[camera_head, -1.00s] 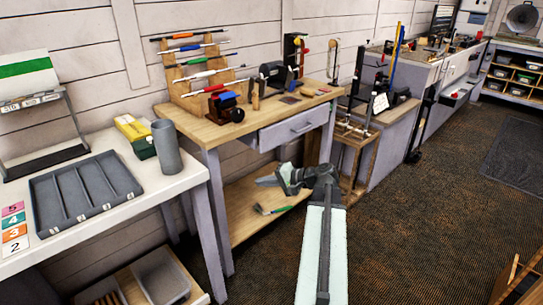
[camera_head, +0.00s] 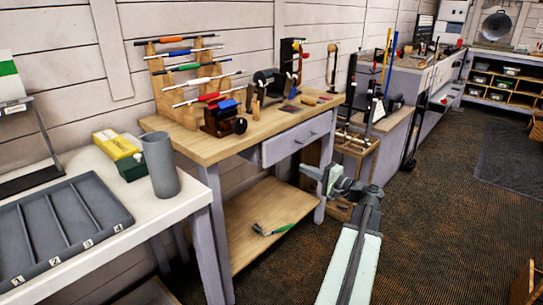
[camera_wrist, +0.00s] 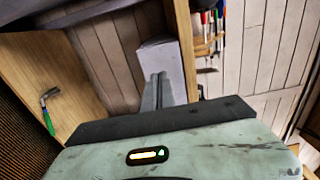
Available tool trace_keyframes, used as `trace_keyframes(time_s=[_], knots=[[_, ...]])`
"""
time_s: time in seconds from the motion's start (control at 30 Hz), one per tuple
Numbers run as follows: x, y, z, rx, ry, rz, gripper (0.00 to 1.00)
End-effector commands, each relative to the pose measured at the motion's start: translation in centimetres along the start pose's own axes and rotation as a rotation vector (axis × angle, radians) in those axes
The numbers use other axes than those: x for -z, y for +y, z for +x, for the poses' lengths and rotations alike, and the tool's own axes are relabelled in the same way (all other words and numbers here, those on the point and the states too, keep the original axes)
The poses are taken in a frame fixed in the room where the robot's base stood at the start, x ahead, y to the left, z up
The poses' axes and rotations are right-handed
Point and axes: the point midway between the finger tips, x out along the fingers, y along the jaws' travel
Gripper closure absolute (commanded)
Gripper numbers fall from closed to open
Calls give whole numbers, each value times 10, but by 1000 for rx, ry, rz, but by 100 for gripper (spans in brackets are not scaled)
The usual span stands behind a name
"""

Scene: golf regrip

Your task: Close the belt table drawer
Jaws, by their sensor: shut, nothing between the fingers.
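The belt table drawer (camera_head: 298,139) is a pale grey drawer under the wooden top of the belt table (camera_head: 212,149). It stands partly out, with its front ahead of the table edge. It also shows in the wrist view as a pale grey block (camera_wrist: 162,62). My gripper (camera_head: 309,171) is in front of the table, lower than the drawer front and to its right in the head view. In the wrist view my gripper's fingers (camera_wrist: 158,88) are together and empty, pointing toward the drawer. I cannot tell whether they touch it.
A green-handled hammer (camera_head: 270,230) lies on the lower shelf (camera_head: 262,208). A white side table (camera_head: 118,245) with a grey tray (camera_head: 65,225) and a grey cup (camera_head: 161,160) stands at left. A wooden club stand (camera_head: 352,150) is close at right. Carpeted floor is open at right.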

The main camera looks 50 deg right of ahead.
Motion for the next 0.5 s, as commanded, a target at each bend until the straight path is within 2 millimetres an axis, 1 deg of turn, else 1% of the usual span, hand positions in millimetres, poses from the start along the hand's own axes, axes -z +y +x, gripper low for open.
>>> trace_keyframes(time_s=[0.13, 0.23, 0.37, 0.5], knots=[[1, 0, 3, 0, 1, 0, 100], [2, 0, 13, 0, 1, 0, 100], [3, 0, 38, 0, 2, 0, 100], [4, 0, 69, 0, 3, 0, 100]])
